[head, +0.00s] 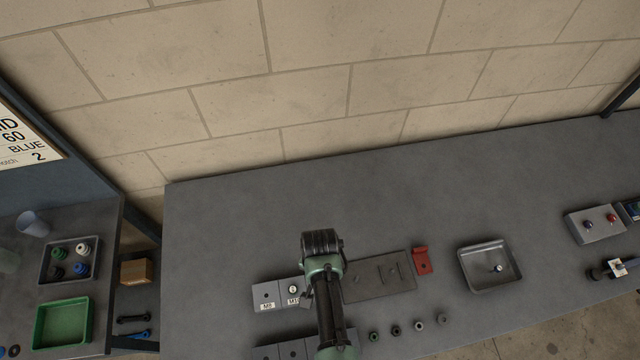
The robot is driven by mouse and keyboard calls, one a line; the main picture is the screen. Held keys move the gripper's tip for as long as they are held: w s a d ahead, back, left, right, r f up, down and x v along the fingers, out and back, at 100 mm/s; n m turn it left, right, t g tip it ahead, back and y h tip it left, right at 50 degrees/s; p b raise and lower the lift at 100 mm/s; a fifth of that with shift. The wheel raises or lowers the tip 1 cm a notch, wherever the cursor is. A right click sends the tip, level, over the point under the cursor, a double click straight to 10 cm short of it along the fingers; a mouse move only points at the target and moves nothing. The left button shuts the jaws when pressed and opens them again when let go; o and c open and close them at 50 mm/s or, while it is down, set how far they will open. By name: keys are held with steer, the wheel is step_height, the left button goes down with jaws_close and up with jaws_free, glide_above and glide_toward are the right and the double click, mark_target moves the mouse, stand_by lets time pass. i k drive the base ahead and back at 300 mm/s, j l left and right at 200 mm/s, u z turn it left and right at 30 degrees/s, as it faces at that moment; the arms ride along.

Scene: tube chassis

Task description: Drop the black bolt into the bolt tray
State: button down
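A grey metal tray (466,277), likely the bolt tray, stands on the workbench right of centre. A small bright bolt-like piece (499,268) lies in it. My arm reaches over the bench at the centre. My gripper (307,298) is mostly hidden by my own arm, beside the labelled grey blocks; its fingers and anything between them cannot be made out. I cannot clearly pick out the black bolt. A dark spot (265,295) on the left labelled block (262,303) could be a hole or a bolt head.
Several small dark round pieces (396,331) line the bench's front. A dark plate (380,283) and red bracket (422,262) lie between my arm and the tray. A box with red knobs (594,224) stands right. A green tray (62,325) is on the left bench. The rear bench is clear.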

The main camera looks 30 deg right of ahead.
mark_target(480, 269)
steer(key=k+l, duration=0.1)
steer(key=l, duration=0.5)
steer(key=k+l, duration=0.1)
steer(key=l, duration=0.5)
steer(key=k+l, duration=0.1)
steer(key=l, duration=0.5)
steer(key=k+l, duration=0.1)
steer(key=l, duration=0.5)
